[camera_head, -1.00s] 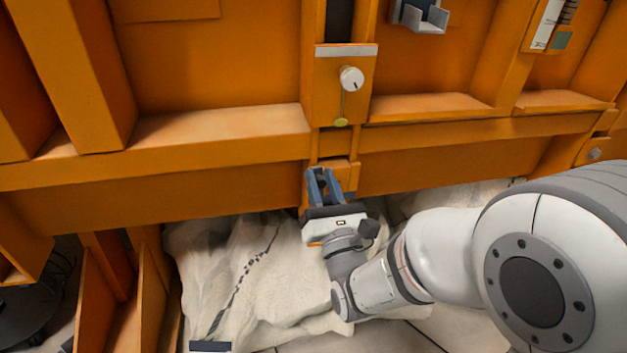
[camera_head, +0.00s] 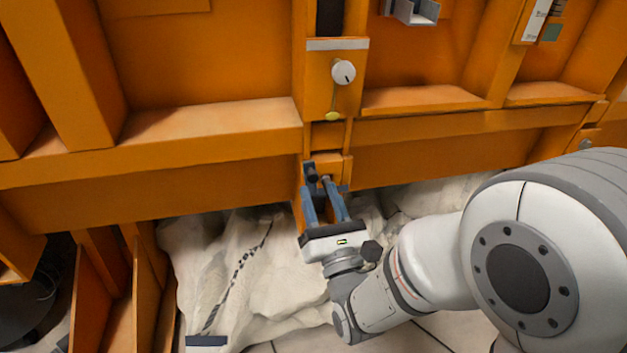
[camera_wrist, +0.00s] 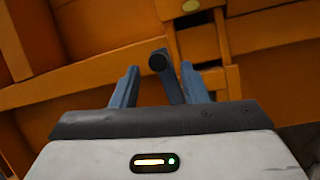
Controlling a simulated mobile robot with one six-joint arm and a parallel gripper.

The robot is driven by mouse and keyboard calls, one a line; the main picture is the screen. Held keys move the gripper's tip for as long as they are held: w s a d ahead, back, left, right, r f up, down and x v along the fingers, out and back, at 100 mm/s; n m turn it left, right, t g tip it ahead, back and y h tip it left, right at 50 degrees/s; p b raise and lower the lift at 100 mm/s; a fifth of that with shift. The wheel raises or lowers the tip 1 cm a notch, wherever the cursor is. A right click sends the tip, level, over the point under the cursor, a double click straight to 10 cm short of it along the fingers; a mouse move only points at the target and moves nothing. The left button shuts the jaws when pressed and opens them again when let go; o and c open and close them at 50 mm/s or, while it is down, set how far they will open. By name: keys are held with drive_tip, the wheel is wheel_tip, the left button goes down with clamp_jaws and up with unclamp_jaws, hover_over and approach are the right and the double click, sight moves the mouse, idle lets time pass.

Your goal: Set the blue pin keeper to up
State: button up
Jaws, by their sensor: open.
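The blue pin keeper (camera_head: 311,172) sits on the lower orange block below the white knob. It is a small dark blue piece with a dark round end. In the wrist view the keeper (camera_wrist: 174,80) shows as a blue bar with a black round end at its upper left, between the two fingers. My gripper (camera_head: 317,185) is open, with its blue fingers pointing at the keeper from below. It also shows in the wrist view (camera_wrist: 160,75), a finger on each side of the keeper. I cannot tell whether either finger touches it. The keeper's lower part is hidden behind my gripper.
A white knob (camera_head: 343,72) and a yellow-green tag (camera_head: 332,115) are on the orange post above. A long orange beam (camera_head: 150,190) runs across on both sides. A pale crumpled cloth (camera_head: 250,270) lies below. A grey bracket (camera_head: 415,12) is at upper right.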

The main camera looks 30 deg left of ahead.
drive_tip(key=shift+v, duration=1.75)
drive_tip(key=shift+g, duration=0.3)
